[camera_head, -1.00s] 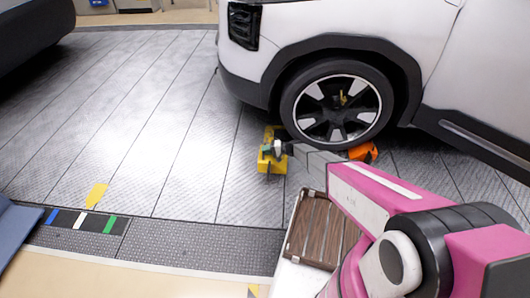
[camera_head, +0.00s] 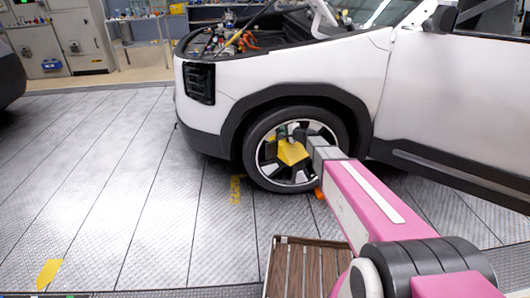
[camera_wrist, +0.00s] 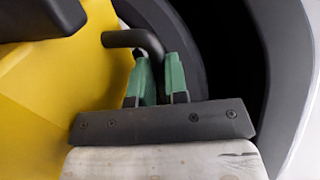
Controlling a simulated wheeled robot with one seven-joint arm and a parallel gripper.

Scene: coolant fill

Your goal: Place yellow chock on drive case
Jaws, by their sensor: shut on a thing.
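The yellow chock (camera_head: 292,152) is held up off the floor, in front of the car's front wheel in the head view. In the wrist view the chock (camera_wrist: 60,105) fills the left side, with a bent black handle (camera_wrist: 125,38) on it. My gripper (camera_wrist: 160,75) has green fingers and is shut on this handle. The handle's end is partly hidden by the fingers. A slatted brown surface (camera_head: 292,268) with a raised rim lies at the bottom of the head view; I cannot tell whether it is the drive case.
The white car (camera_head: 290,75) with its open engine bay stands close behind the chock. An orange chock (camera_head: 319,193) sits by the wheel (camera_head: 262,165). A yellow floor mark (camera_head: 235,188) lies left of the wheel.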

